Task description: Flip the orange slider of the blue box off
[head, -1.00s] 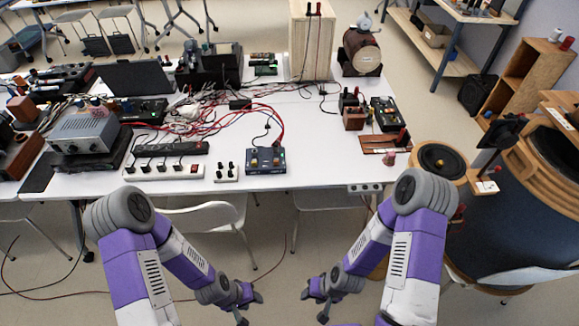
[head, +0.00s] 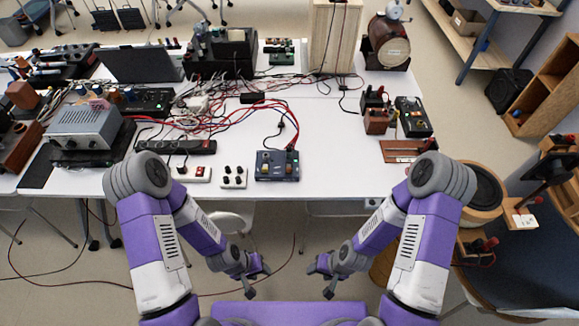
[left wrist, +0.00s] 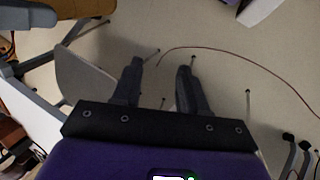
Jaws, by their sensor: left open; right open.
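The blue box (head: 268,178) sits near the front edge of the white table, about the middle in the head view. Small light and orange-tinted parts show on its top; which one is the orange slider is too small to tell. Red and dark cables run behind it. My left gripper (head: 259,281) is open and empty, low in front of the table and well short of the box. It also shows in the left wrist view (left wrist: 157,78), fingers apart over the floor. My right gripper (head: 318,281) is open and empty at a similar height, to its right.
The white table (head: 340,180) has clear room right of the box. A grey device (head: 85,130) stands further left. A white chair (head: 232,222) is below the table edge.

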